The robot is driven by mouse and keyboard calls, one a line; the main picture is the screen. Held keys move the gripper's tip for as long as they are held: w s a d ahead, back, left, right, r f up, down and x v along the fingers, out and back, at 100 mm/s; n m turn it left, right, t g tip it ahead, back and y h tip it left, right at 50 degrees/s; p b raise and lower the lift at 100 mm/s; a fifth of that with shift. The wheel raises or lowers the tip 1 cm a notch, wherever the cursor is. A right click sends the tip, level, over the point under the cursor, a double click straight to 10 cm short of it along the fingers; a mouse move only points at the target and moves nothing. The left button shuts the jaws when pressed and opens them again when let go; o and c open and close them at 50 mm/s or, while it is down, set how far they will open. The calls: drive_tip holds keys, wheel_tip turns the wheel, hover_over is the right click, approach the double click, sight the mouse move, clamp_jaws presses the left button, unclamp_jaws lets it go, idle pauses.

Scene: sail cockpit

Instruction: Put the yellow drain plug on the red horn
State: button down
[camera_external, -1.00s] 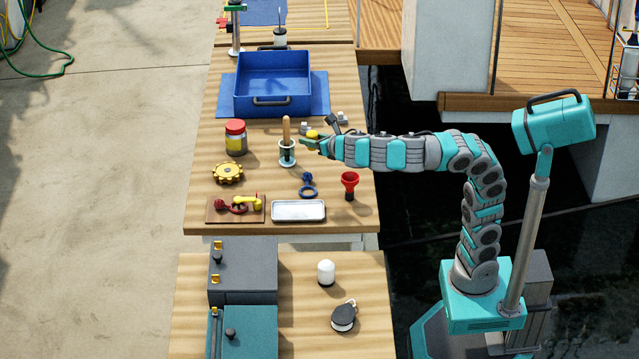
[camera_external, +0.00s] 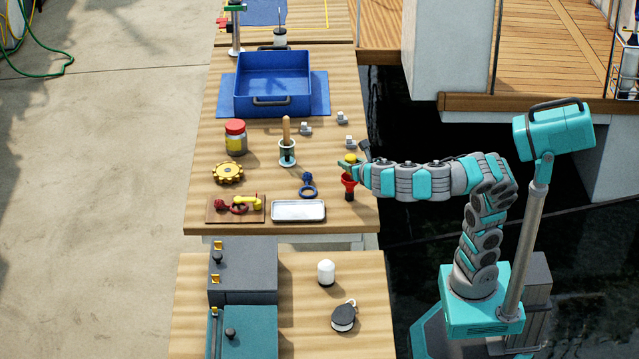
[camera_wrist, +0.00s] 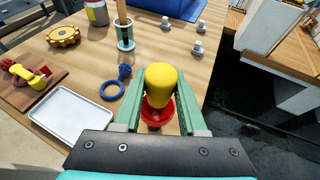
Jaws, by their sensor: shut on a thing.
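The yellow drain plug (camera_wrist: 161,82) is held between the green fingers of my gripper (camera_wrist: 160,100). In the external view the yellow drain plug (camera_external: 350,158) shows at the tip of my gripper (camera_external: 349,165). The red horn (camera_external: 349,183) stands upright near the right edge of the table. In the wrist view the horn's red rim (camera_wrist: 157,113) shows below and behind the plug. The plug appears just above the horn's mouth. I cannot tell whether they touch.
A blue ring shackle (camera_external: 308,187) and a metal tray (camera_external: 298,211) lie left of the horn. A wooden-handled tool in a holder (camera_external: 287,150) stands farther back. Small grey fittings (camera_external: 351,142) lie behind my gripper. The table's right edge is close.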

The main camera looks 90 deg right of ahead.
drive_tip(key=shift+f, duration=0.7)
drive_tip(key=shift+c, duration=2.4)
unclamp_jaws()
drive_tip(key=shift+f, duration=0.1)
drive_tip(key=v, duration=1.2)
drive_tip(key=shift+p, duration=0.3)
